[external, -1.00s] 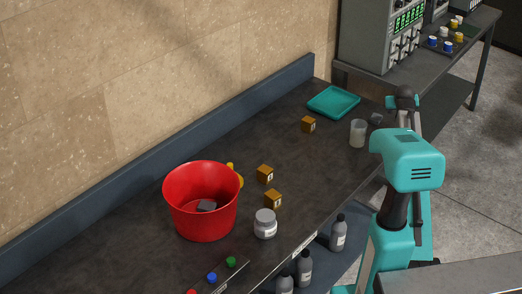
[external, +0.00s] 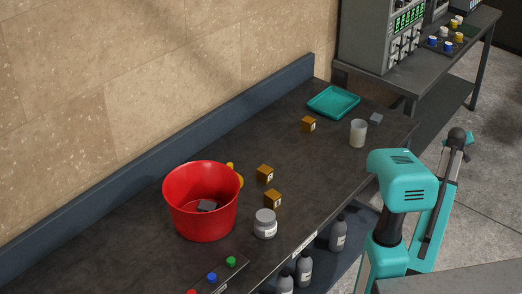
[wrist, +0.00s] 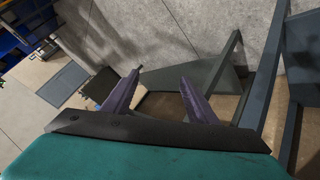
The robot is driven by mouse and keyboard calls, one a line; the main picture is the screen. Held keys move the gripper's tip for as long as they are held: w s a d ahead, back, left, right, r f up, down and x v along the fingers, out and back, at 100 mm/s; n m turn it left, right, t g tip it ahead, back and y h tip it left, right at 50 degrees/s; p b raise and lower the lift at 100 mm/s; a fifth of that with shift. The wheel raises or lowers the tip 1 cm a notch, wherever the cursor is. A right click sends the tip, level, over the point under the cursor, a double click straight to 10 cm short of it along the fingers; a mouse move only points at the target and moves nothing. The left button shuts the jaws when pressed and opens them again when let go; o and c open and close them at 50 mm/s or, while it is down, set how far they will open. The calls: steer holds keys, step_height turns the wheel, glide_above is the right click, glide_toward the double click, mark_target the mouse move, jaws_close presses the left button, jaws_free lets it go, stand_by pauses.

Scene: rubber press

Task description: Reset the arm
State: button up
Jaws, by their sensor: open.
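My teal arm (external: 405,170) stands at the right of the external view, beside the bench's right side, with its upper part folded back to the right, off the bench. My gripper (wrist: 161,80) shows in the wrist view with two purple fingers spread apart and nothing between them. Its fingers point over the floor and some dark frame legs. In the external view the fingertips cannot be made out.
The dark bench (external: 150,225) holds a red bucket (external: 190,215) with a grey block (external: 207,205) inside, small brown boxes (external: 265,174), a white jar (external: 265,224), a white beaker (external: 358,133), another grey block (external: 376,118) and a teal tray (external: 334,101).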

steer(key=s+a+f+g+y+p, duration=0.2)
steer(key=s+a+f+p, duration=0.15)
steer(key=a+f, duration=0.7)
steer(key=s+a+f+g+y+p, duration=0.25)
steer(key=a+f+p, duration=0.25)
steer(key=a+f, duration=0.6)
steer(key=s+a+f+g+p, duration=0.3)
steer(key=s+a+f+p, duration=0.1)
steer(key=s+a+f, duration=0.6)
steer(key=s+a+f+g+p, duration=0.1)
steer(key=s+a+p, duration=0.3)
steer(key=s, duration=1)
steer(key=s+a+f+g+y+p, duration=0.1)
steer(key=s+a+g+p, duration=0.3)
steer(key=s+a, duration=0.6)
steer(key=s, duration=0.4)
steer(key=shift+f+g, duration=0.25)
steer(key=shift+g, duration=0.1)
steer(key=shift+y, duration=0.25)
step_height(320, 180, down, 33)
steer(key=w+t+b, duration=0.1)
steer(key=b, duration=3)
steer(key=shift+w+r+b, duration=0.2)
steer(key=shift+w+b, duration=0.05)
steer(key=shift+b, duration=0.15)
